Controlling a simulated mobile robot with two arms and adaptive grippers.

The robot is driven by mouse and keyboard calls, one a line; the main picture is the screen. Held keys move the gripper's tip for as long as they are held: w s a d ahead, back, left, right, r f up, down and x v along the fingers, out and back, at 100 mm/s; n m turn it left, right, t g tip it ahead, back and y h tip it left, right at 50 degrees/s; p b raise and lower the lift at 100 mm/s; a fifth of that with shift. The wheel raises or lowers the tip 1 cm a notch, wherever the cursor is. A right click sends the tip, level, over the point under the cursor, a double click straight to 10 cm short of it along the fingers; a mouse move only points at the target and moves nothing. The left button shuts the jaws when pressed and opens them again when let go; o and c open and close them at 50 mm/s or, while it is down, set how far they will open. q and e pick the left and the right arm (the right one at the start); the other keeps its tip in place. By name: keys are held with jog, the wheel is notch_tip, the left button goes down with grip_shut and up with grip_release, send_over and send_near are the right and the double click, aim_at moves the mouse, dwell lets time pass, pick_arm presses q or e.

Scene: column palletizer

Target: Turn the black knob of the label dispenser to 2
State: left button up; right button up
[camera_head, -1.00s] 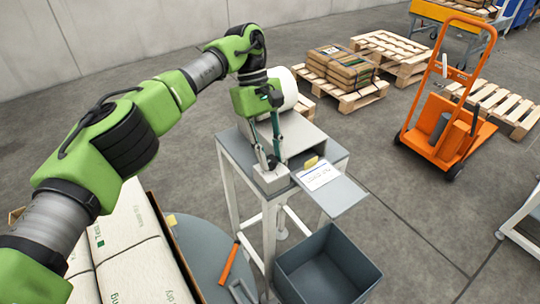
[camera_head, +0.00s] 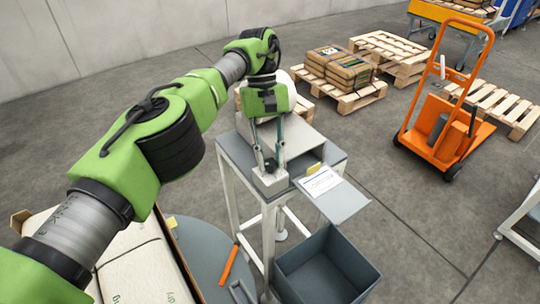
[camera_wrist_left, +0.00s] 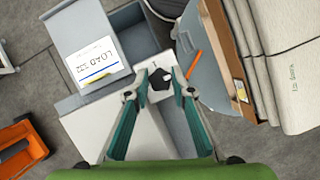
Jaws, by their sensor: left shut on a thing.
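The label dispenser (camera_head: 300,138) is a light grey housing on a grey stand, with a white label on its front tray. A small grey block (camera_head: 269,183) at its front left corner carries the black knob, which also shows in the left wrist view (camera_wrist_left: 158,83). My left gripper (camera_head: 270,165) points down over this block. In the left wrist view its fingertips (camera_wrist_left: 159,82) are closed on the knob from both sides. The dial marks are too small or covered to read, so the knob's setting cannot be told. My right gripper is not in view.
A grey open bin (camera_head: 328,268) stands below the tray. An orange-handled tool (camera_head: 229,263) lies on a round grey surface at the lower left. A carton of white sacks (camera_head: 145,270) is nearby. Pallets (camera_head: 392,50) and an orange hand truck (camera_head: 447,125) stand farther off.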

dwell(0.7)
pick_arm(q)
jog(key=o, duration=1.1)
jog(key=shift+r, duration=0.2)
